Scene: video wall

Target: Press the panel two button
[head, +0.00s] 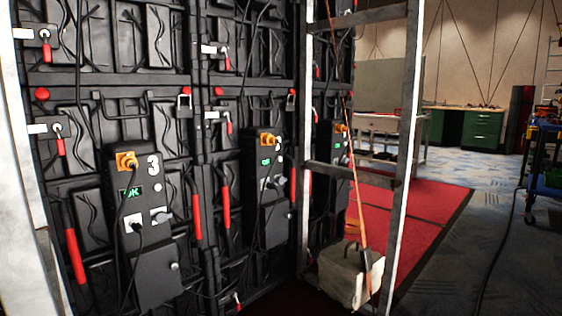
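The back of the video wall (150,85) fills the left half of the head view, with black control boxes on its panels. The nearest box (150,265) carries a clear white 3, a lit green display and a grey button. The middle box (262,215) has an orange connector, a small green display (266,161) and a small pale round control (278,182). Its number is too small to read surely. A third box (333,180) stands farther right, partly hidden by a metal frame. Neither of my grippers is in view.
A metal upright frame (408,120) stands right of the middle box, with a pale weight block (350,272) at its foot. Red carpet (425,215) lies beyond it. A blue cart (545,170) stands at right. Cables hang across the wall.

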